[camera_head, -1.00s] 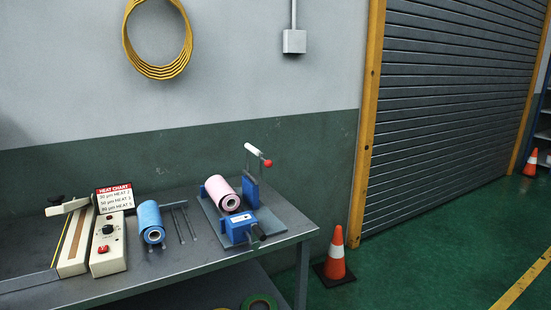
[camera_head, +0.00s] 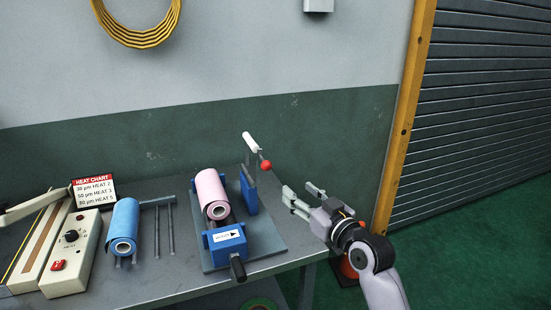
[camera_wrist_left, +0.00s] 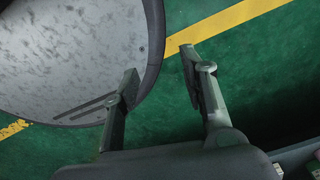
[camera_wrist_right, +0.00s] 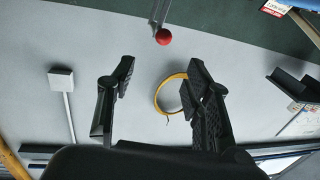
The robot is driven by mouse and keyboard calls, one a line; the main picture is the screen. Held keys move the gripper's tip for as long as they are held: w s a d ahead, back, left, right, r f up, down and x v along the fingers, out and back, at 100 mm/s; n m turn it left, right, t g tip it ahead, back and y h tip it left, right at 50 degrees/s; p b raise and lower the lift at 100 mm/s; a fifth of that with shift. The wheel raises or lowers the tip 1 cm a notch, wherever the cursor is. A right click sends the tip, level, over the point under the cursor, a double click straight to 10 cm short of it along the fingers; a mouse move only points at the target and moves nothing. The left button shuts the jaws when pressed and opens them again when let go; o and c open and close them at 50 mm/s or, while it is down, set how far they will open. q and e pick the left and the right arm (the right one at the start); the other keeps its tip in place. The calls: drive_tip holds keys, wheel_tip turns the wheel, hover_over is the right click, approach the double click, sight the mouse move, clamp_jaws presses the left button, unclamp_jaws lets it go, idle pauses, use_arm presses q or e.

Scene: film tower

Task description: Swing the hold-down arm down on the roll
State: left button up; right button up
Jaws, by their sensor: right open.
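The pink roll (camera_head: 211,191) lies in a blue holder (camera_head: 227,240) on a grey base plate on the table. The hold-down arm (camera_head: 252,157) stands raised behind the roll's right side, with a white roller (camera_head: 249,141) and a red ball knob (camera_head: 266,165). The roller is clear of the roll. My right gripper (camera_head: 299,189) is open and empty, right of the knob and apart from it. In the right wrist view the knob (camera_wrist_right: 163,36) shows beyond the open fingers. My left gripper (camera_wrist_left: 160,68) is open and empty, seen only in its wrist view.
A blue roll (camera_head: 125,219), thin rods, a heat chart (camera_head: 93,188) and a cream sealer (camera_head: 70,255) stand left on the table (camera_head: 180,290). A traffic cone (camera_head: 347,268) is partly hidden behind my right arm. A yellow coil (camera_head: 140,30) hangs on the wall.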

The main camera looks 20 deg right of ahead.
drive_tip(key=p, duration=0.1)
approach(269, 167)
drive_tip(key=w, duration=0.3)
drive_tip(key=w+a, duration=0.1)
drive_tip(key=w, duration=0.2)
drive_tip(key=w+a+p, duration=0.1)
drive_tip(key=w, duration=0.3)
drive_tip(key=shift+f, duration=0.1)
drive_tip(key=shift+w+a, duration=0.1)
drive_tip(key=shift+w, duration=0.6)
use_arm(q)
drive_tip(key=shift+s+a+r, duration=0.2)
drive_tip(key=shift+s+r, duration=0.1)
drive_tip(key=shift+r, duration=0.2)
drive_tip(key=shift+s+a+r, duration=0.2)
drive_tip(key=shift+s+r, duration=0.1)
drive_tip(key=shift+r, duration=0.2)
drive_tip(key=shift+s+a, duration=0.1)
use_arm(e)
drive_tip(key=shift+c, duration=0.5)
clamp_jaws()
use_arm(q)
drive_tip(key=shift+a, duration=0.1)
